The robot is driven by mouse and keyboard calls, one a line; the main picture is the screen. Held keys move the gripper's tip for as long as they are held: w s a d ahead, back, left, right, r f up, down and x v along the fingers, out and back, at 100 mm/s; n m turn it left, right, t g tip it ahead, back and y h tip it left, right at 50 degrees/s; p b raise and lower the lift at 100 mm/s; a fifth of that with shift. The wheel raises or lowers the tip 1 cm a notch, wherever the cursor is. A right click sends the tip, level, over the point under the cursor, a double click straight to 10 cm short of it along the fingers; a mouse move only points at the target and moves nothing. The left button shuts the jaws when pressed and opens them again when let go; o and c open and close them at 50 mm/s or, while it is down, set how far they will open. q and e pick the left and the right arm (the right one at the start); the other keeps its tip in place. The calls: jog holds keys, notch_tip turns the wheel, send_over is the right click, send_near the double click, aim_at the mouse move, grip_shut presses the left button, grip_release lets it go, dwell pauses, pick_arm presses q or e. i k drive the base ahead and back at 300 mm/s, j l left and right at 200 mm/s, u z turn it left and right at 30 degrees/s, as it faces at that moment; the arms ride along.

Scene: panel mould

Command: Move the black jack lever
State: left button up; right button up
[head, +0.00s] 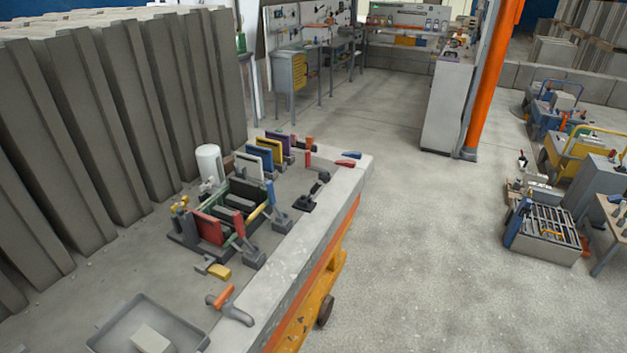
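A small black lever on a dark base, which looks like the black jack lever (318,186), stands on the grey work surface (290,262) near its right edge. It leans up to the right from its base. To its left is a mould-like fixture with a red panel (208,228), dark slots and a yellow-tipped lever. Neither of my grippers shows in the head view.
A grey tray (190,325) with a pale block lies at the near end of the surface. An orange-handled tool (225,297) lies beside it. Tall concrete panels (125,110) line the left. Open concrete floor (430,240) lies to the right.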

aim_at(317, 185)
jog(key=i+u, duration=0.1)
jog(key=u, duration=0.3)
jog(key=l+u, duration=0.15)
jog(key=u, duration=0.25)
jog(key=i+l+u, duration=0.1)
jog(key=u, duration=0.3)
jog(key=i+l+u, duration=0.2)
jog(key=l, duration=0.15)
jog(key=l+u, duration=0.45)
jog(key=l, duration=0.2)
jog(key=i+l+u, duration=0.1)
jog(key=l, duration=0.45)
jog(key=l+u, duration=0.15)
jog(key=l, duration=0.45)
jog(key=i, duration=0.05)
